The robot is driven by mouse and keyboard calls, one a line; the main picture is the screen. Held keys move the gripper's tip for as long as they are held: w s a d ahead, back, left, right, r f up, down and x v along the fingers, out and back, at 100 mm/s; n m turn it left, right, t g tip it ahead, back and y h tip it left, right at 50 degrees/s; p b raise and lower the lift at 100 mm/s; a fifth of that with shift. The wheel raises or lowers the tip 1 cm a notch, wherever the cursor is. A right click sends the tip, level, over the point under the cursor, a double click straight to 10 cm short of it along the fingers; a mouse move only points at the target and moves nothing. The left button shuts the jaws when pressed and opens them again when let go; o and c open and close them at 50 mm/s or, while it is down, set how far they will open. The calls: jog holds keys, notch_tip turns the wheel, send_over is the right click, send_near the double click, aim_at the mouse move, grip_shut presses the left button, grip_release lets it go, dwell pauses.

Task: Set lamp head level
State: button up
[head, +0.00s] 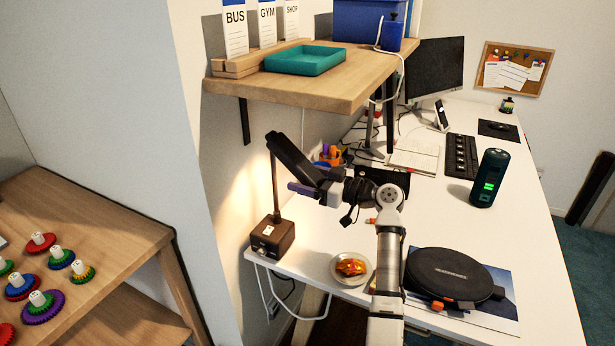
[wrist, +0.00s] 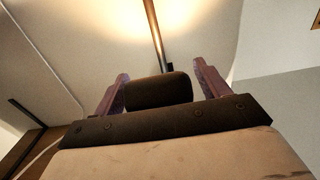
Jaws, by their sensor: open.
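The desk lamp has a dark box base (head: 272,236), a thin upright post (head: 275,188) and a long dark lamp head (head: 293,158). The head is tilted, its left end high and its right end low toward my gripper. My gripper (head: 303,188) is at the lower right end of the head, with one purple finger showing below it. In the wrist view my gripper (wrist: 160,70) is open, and a dark rounded piece, apparently the lamp head (wrist: 158,90), lies between the fingers. I cannot tell whether they touch it. The post (wrist: 154,30) shows beyond.
A wooden shelf (head: 350,88) with a teal tray (head: 305,60) hangs above and behind the lamp. A plate (head: 340,273) with food, a dark headphone case (head: 450,275) and a dark green cylinder (head: 489,178) stand on the white desk (head: 535,290).

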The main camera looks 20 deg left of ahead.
aim_at(309, 169)
jog(key=shift+c, duration=0.2)
jog(key=c, duration=1.3)
jog(key=shift+s+d+r+g+h+p, duration=0.1)
jog(key=shift+d+r+h+p, duration=0.05)
jog(key=shift+d+r+h, duration=0.35)
jog(key=shift+s+d+r+g+h+p, duration=0.15)
jog(key=shift+d+r+h, duration=0.2)
jog(key=shift+r+h, duration=0.25)
jog(key=shift+d+r+g+h+p, duration=0.15)
jog(key=shift+d+r+h, duration=0.25)
jog(key=shift+r, duration=0.3)
jog(key=shift+c, duration=0.2)
jog(key=r, duration=0.1)
jog(key=d+r, duration=0.1)
jog(key=r, duration=0.1)
jog(key=shift+r, duration=0.1)
jog(key=shift+d+r, duration=0.2)
jog(key=shift+r, duration=0.85)
jog(key=shift+t, duration=0.3)
jog(key=o, duration=1.3)
jog(key=shift+s, duration=0.1)
jog(key=shift+o, duration=0.4)
jog(key=shift+f, duration=0.15)
